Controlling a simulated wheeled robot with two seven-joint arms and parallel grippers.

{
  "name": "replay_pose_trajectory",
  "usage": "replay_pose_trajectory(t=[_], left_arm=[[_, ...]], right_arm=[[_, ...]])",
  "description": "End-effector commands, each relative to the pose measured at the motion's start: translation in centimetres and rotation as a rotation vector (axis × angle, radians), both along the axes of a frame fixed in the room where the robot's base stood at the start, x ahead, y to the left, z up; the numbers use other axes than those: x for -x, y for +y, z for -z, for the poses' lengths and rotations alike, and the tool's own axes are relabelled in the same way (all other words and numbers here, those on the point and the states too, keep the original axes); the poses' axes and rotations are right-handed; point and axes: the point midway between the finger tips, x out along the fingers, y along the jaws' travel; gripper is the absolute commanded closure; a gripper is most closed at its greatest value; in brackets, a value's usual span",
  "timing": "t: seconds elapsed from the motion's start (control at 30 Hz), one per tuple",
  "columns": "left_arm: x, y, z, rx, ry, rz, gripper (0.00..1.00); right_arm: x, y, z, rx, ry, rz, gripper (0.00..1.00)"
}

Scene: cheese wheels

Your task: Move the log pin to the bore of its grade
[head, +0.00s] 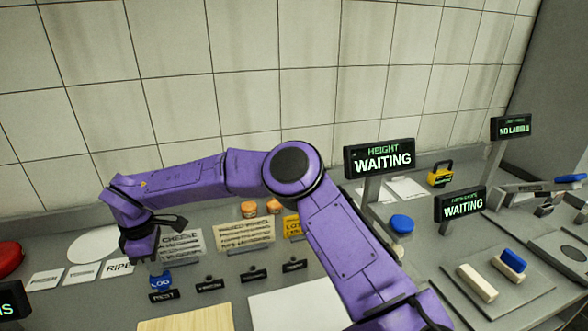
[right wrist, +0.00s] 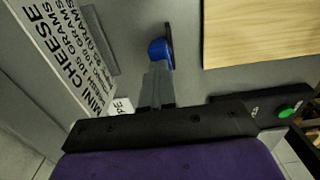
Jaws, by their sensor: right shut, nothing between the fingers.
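The blue log pin (head: 160,281), with LOG lettered on it, stands behind the black REST plate (head: 163,295) at the left of the counter. It also shows in the right wrist view (right wrist: 160,52) as a rounded blue piece just past my fingertips. My right gripper (head: 153,262) is shut and empty, pointing down right above the pin; whether it touches the pin I cannot tell. Three small black plates, the left one (head: 209,285), the middle one (head: 253,274) and the right one (head: 294,265), run in a row to the right. Their bores are not clearly visible. My left gripper is out of view.
A wooden board (head: 190,320) and a white sheet (head: 295,305) lie in front of the row. Text cards, including a CHEESE card (head: 181,243), stand behind it. Two WAITING signs, the HEIGHT one (head: 380,158) and a lower one (head: 460,204), stand at right, near a blue disc (head: 402,224).

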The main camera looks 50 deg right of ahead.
Motion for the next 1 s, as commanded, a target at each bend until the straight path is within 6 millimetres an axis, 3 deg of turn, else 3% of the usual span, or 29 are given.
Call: replay_pose_trajectory(t=[0.03, 0.4, 0.73, 0.77, 0.83, 1.0], left_arm=[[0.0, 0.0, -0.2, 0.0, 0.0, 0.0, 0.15], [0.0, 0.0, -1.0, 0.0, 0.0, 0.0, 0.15], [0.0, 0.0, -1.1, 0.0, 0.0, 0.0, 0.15], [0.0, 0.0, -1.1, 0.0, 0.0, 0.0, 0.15], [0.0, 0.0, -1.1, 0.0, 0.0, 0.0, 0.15], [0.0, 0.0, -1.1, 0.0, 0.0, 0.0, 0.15]], right_arm=[[-0.6, -0.6, -0.8, 0.002, -0.025, 0.006, 1.0], [-0.4, -0.1, -2.4, -0.002, -0.021, 0.002, 1.0], [-0.4, 0.0, -2.8, -0.002, -0.02, 0.001, 1.0], [-0.4, 0.0, -2.8, -0.003, -0.019, 0.001, 0.96], [-0.4, 0.0, -2.8, -0.003, -0.019, 0.001, 0.73], [-0.4, 0.0, -2.8, -0.003, -0.019, 0.001, 0.73]])
